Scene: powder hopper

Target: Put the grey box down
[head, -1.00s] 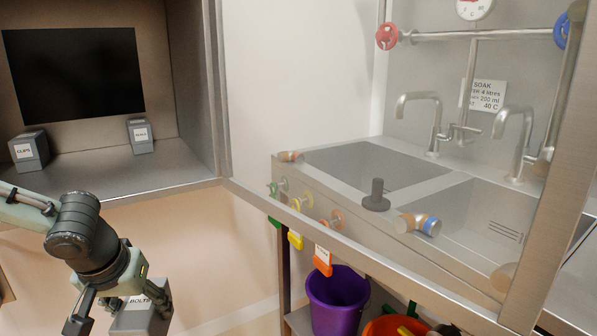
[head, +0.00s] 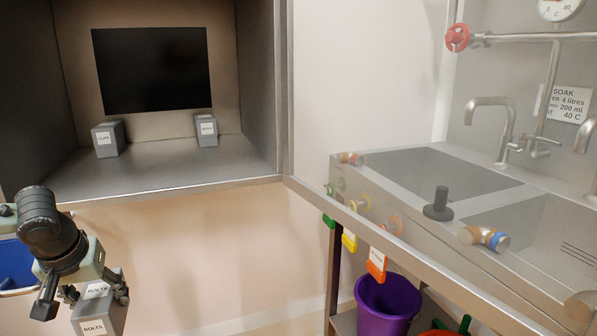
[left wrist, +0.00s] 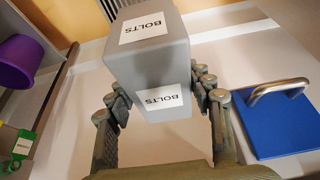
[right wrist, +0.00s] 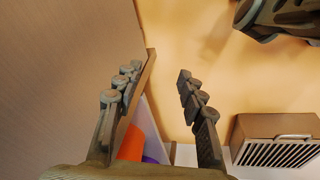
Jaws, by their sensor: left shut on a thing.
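The grey box (head: 98,318) carries white labels reading BOLTS. My left gripper (head: 82,294) is shut on it at the lower left of the head view, below the level of the cabinet shelf. In the left wrist view the grey box (left wrist: 150,65) sits between both fingers of my left gripper (left wrist: 160,100), held clear of the floor. My right gripper (right wrist: 165,85) shows in the right wrist view with its fingers wide apart and nothing between them.
A cabinet shelf (head: 165,170) holds two other grey boxes, one at left (head: 108,139) and one at right (head: 206,130). The shelf between them is clear. A sink unit (head: 400,200) stands at right, with a purple bucket (head: 388,305) below. A blue panel with a handle (left wrist: 268,125) lies nearby.

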